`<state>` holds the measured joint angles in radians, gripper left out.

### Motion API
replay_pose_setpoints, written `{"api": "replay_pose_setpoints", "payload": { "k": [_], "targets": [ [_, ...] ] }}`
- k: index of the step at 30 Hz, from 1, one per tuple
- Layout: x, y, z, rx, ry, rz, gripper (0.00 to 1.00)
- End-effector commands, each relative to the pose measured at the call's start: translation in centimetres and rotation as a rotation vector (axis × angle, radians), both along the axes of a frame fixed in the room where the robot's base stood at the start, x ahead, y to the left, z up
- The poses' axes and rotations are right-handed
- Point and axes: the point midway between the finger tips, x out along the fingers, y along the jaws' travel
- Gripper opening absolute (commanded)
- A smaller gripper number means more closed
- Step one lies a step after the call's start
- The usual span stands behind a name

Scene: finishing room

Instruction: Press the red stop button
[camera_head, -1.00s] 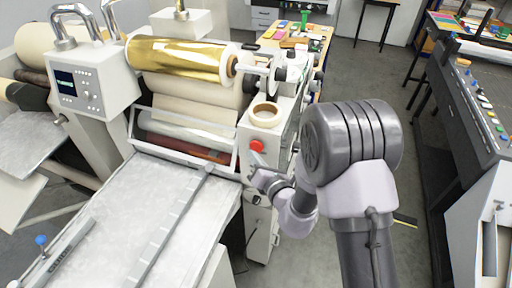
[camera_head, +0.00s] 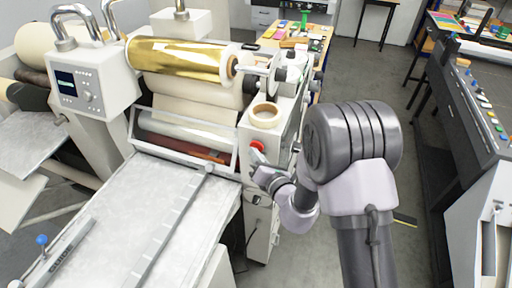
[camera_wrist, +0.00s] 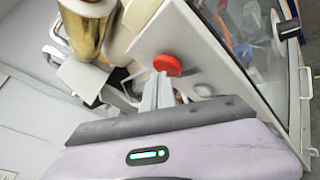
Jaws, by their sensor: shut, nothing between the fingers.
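The red stop button (camera_head: 257,146) is on the front face of the laminating machine's right-hand housing (camera_head: 262,135), below a roll of tape. In the wrist view the red button (camera_wrist: 167,64) shows as a round red cap just beyond my fingertips. My gripper (camera_head: 254,154) is shut and empty, with its tip at the lower edge of the button in the head view. In the wrist view my gripper (camera_wrist: 158,84) points at the button and its tip overlaps the button's lower edge. I cannot tell whether the tip touches the button.
The roll of tape (camera_head: 264,115) sits on top of the housing. A gold foil roll (camera_head: 180,60) is mounted to the left, above the metal feed table (camera_head: 120,220). A control box with a screen (camera_head: 82,82) stands at the far left. Floor is open to the right.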

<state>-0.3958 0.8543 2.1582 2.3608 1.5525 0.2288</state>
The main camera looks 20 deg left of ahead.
Motion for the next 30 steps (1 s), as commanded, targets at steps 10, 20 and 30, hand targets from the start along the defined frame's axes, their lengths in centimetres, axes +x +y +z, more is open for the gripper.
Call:
{"api": "replay_pose_setpoints", "payload": {
  "k": [10,20,30],
  "targets": [
    [0.4,0.0,0.0,0.000,-0.001,0.000,0.00],
    [0.4,0.0,0.0,0.000,-0.001,-0.001,0.00],
    [-1.1,0.1,-0.1,0.000,0.000,-0.001,0.00]
  ]
}}
